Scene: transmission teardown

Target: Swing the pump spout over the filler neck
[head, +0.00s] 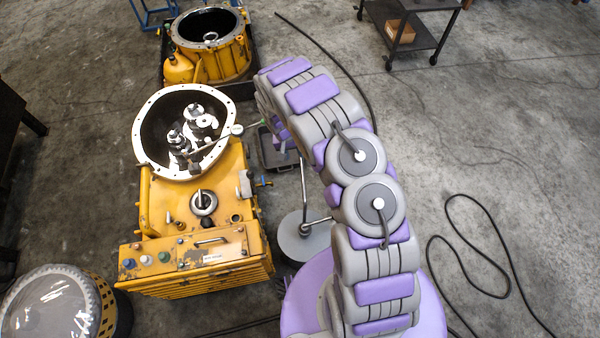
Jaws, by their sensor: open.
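The yellow transmission housing (180,215) stands at left centre, with an open white-rimmed bell (143,125) showing gear shafts (185,135). A round dark opening with a pale ring (204,203) is on its top, and a smaller hole (237,218) lies right of it; I cannot tell which is the filler neck. A pump with a grey round lid (298,245) and thin upright pipe (303,190) stands right of the housing. A thin rod with a pale round end (238,129) reaches the bell's right rim; it may be the spout. My gripper (281,140) is open near it, mostly hidden by my arm.
A second yellow housing (215,60) sits in a dark tray behind. A dark tray (278,155) lies on the floor beside the bell. A clear-covered drum (50,305) is at lower left. A cart (410,25) and looped black cable (480,290) are at right; open floor lies between them.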

